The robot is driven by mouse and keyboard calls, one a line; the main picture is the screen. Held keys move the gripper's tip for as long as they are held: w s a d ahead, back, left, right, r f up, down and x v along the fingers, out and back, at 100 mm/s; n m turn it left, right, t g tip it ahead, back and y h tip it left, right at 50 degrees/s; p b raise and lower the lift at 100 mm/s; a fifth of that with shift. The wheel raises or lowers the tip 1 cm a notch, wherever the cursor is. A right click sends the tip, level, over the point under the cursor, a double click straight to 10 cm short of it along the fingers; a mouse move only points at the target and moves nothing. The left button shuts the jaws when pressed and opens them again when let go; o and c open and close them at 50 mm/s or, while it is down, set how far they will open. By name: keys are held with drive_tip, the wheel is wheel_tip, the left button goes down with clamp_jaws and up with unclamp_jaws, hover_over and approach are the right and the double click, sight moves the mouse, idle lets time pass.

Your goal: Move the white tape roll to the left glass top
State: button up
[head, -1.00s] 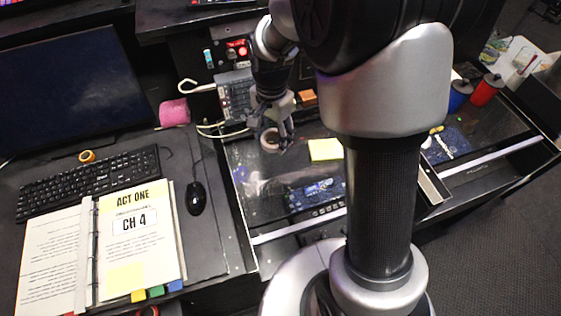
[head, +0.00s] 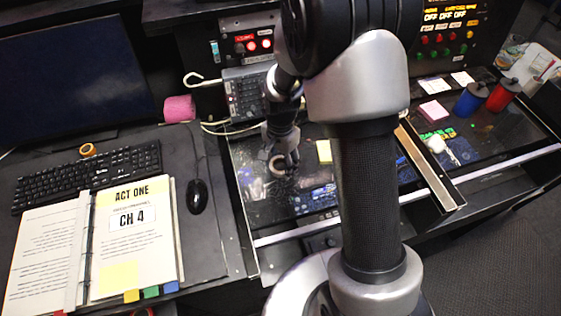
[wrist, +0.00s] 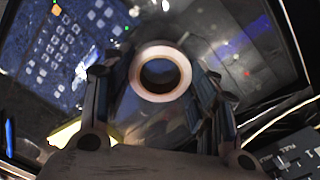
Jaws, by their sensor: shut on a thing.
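The white tape roll (head: 277,165) is in the jaws of my gripper (head: 282,160), over the left glass top (head: 262,212). In the wrist view the roll (wrist: 142,80) shows as a pale ring with a dark hole, between the two fingers of my gripper (wrist: 157,78). My gripper is shut on it. The glass top is dark and glossy, with lit blue controls under its right part. I cannot tell whether the roll touches the glass or hangs a little above it.
A yellow note (head: 324,151) lies on the glass right of my gripper. A grey keypad box (head: 246,96) and pale cables stand behind it. A mouse (head: 196,196), keyboard (head: 92,175) and open binder (head: 130,235) are on the left desk. The glass's front left is clear.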

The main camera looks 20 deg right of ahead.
drive_tip(key=shift+f, duration=0.15)
drive_tip(key=o, duration=1)
drive_tip(key=shift+o, duration=0.2)
drive_tip(key=s+r+n+t+p, duration=0.1)
drive_tip(key=s+r+n+p, duration=0.25)
drive_tip(key=r, duration=1.75)
drive_tip(key=s+r+n+t, duration=0.1)
drive_tip(key=s+r+n, duration=0.3)
drive_tip(key=s, duration=0.4)
drive_tip(key=s+r+n+t, duration=0.2)
drive_tip(key=s+r+n, duration=0.1)
drive_tip(key=s, duration=0.6)
drive_tip(key=shift+s+r+n+t, duration=0.25)
drive_tip(key=shift+r+n+t, duration=0.1)
drive_tip(key=shift+r, duration=0.35)
